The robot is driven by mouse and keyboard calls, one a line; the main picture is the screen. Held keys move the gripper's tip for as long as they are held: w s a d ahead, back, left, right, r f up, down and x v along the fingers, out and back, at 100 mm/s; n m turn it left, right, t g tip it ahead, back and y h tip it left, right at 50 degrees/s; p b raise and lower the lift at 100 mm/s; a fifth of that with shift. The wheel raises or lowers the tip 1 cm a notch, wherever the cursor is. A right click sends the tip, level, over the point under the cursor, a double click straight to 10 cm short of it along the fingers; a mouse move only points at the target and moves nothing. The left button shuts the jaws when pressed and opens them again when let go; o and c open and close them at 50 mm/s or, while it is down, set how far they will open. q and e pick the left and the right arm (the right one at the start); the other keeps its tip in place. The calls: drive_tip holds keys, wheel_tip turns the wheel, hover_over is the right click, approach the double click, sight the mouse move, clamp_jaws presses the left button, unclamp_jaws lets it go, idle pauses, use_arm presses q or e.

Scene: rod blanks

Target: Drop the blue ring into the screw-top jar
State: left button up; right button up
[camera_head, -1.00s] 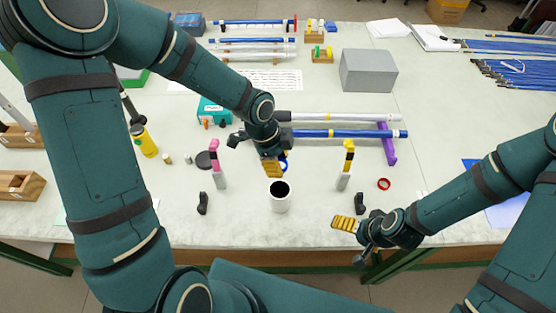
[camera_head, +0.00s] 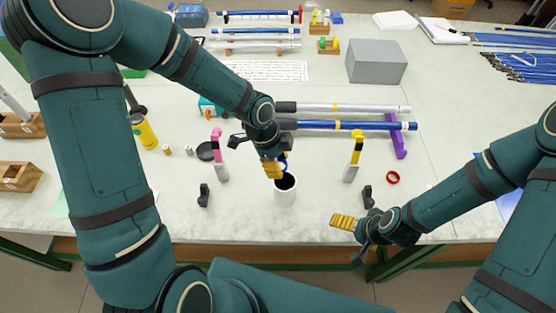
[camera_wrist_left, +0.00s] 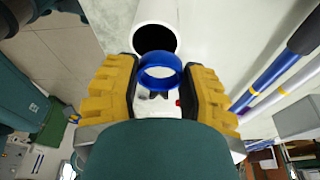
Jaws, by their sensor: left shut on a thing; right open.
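The blue ring (camera_wrist_left: 161,72) is held between the yellow fingers of my left gripper (camera_wrist_left: 163,88) in the left wrist view. In the head view my left gripper (camera_head: 273,170) is above the back left rim of the jar, and a bit of the blue ring (camera_head: 284,165) shows beside its fingers. The white jar (camera_head: 285,192) stands upright with its dark mouth open and no lid on it. In the wrist view the ring overlaps the near edge of the jar mouth (camera_wrist_left: 155,38). My right gripper (camera_head: 343,221) is open and empty near the front table edge.
A pink-topped holder (camera_head: 218,150) and a yellow-topped holder (camera_head: 354,160) stand either side of the jar. A red ring (camera_head: 392,177) lies to the right. A dark round lid (camera_head: 206,151) lies to the left. Rods (camera_head: 350,125) lie behind on a purple support (camera_head: 398,142).

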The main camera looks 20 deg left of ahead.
use_arm(q)
drive_tip(key=o, duration=0.9)
drive_tip(key=shift+r, duration=0.1)
drive_tip(key=v, duration=1.1)
drive_tip(key=shift+a+r, duration=0.2)
drive_tip(key=shift+r, duration=0.2)
